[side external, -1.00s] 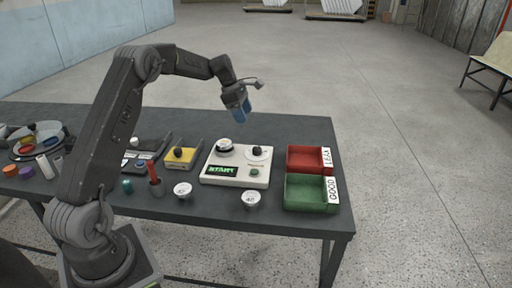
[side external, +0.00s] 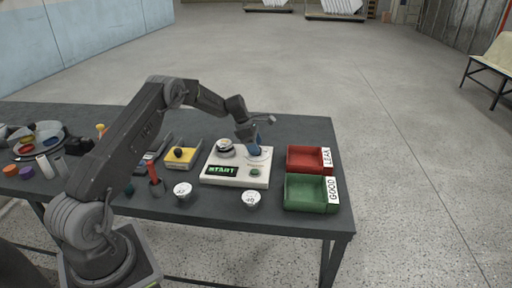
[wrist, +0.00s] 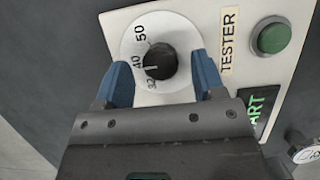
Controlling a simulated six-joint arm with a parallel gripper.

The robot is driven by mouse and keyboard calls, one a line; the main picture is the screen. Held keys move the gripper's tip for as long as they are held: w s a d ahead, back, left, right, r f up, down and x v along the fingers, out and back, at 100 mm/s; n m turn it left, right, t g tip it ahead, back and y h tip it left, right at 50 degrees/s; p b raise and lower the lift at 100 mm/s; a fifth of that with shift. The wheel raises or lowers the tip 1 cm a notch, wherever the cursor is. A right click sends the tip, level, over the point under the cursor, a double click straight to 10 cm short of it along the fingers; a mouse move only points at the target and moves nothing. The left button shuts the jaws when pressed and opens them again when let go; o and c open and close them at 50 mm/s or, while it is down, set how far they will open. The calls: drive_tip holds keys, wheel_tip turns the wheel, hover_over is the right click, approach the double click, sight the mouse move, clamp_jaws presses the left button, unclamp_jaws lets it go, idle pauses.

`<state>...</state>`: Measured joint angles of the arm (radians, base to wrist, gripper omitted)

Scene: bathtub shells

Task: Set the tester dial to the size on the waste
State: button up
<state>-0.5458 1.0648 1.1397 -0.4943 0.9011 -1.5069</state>
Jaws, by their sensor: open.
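The tester (side external: 236,178) is a cream box with a lit green START display (side external: 221,170). Its dial is a white disc (wrist: 183,28) marked 50, 40 and 32, with a black knob (wrist: 160,61). The white line on the knob points at about 40. My gripper (side external: 256,151) is down at the dial and hides the knob in the side view. In the wrist view my blue fingers (wrist: 165,76) are open, one on each side of the knob, with gaps. A white round waste (side external: 225,146) sits on the tester, its size unreadable. Another waste (side external: 251,199) in front seems to read 40.
A red LEAK bin (side external: 304,159) and a green GOOD bin (side external: 305,193) stand right of the tester. A green button (wrist: 271,38) lies close to the dial. Another white waste (side external: 183,190) and a yellow box (side external: 179,157) are to the left.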

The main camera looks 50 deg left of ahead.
drive_tip(key=shift+w+d+f, duration=0.15)
drive_tip(key=shift+f, duration=0.25)
drive_tip(key=c, duration=0.9)
